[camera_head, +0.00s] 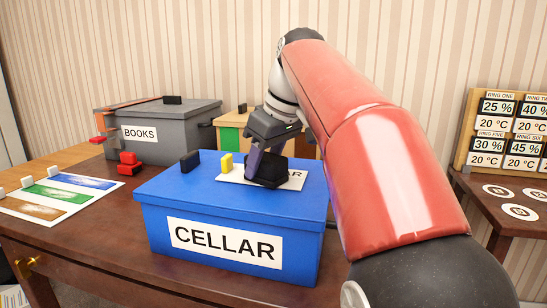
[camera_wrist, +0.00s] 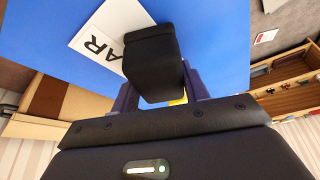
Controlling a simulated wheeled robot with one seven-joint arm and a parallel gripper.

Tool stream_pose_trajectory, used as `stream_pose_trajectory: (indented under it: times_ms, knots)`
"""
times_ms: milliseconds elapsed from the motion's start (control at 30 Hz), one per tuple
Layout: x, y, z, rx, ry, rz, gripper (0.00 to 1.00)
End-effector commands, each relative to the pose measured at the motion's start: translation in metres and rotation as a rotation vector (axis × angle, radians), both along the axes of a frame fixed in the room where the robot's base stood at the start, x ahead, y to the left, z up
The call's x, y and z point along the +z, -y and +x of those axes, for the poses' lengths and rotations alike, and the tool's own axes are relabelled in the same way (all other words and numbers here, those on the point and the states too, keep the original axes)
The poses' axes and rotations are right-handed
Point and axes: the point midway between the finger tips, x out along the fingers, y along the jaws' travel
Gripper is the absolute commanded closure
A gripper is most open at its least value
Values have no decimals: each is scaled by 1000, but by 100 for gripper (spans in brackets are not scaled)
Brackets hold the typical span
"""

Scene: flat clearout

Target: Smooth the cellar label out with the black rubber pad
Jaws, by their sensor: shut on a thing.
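The blue box (camera_head: 165,205) stands closed on the brown table, with a white CELLAR sign (camera_head: 226,242) on its front. A second white label (camera_head: 232,176) lies on its lid; only its last letters, "AR", show past the pad, also in the wrist view (camera_wrist: 92,42). My gripper (camera_head: 264,160) is over the lid, shut on the black rubber pad (camera_head: 270,175). In the wrist view the pad (camera_wrist: 150,62) sits between the fingers and covers part of the label. I cannot tell whether the pad presses on it.
A yellow block (camera_head: 227,162) and a black block (camera_head: 190,161) stand on the lid's back left. Behind are the grey BOOKS box (camera_head: 185,121) and red blocks (camera_head: 129,165). A sheet with coloured strips (camera_head: 60,192) lies left. A board of readings (camera_head: 508,132) stands right.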

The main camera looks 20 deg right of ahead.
Motion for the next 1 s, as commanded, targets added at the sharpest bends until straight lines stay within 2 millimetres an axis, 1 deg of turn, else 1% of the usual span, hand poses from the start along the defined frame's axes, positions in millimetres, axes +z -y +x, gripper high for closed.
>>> stream_pose_trajectory:
  times_ms: [100, 333, 600, 900, 1000]
  knots:
    - [0, -7, 5, 1, -3, 1, 81]
    - [-1, -14, 10, 4, -4, 2, 81]
    - [1, -32, 23, 4, -4, 2, 81]
    - [0, -33, 24, 1, -2, 1, 81]
    - [4, -33, 24, 0, 0, 1, 81]
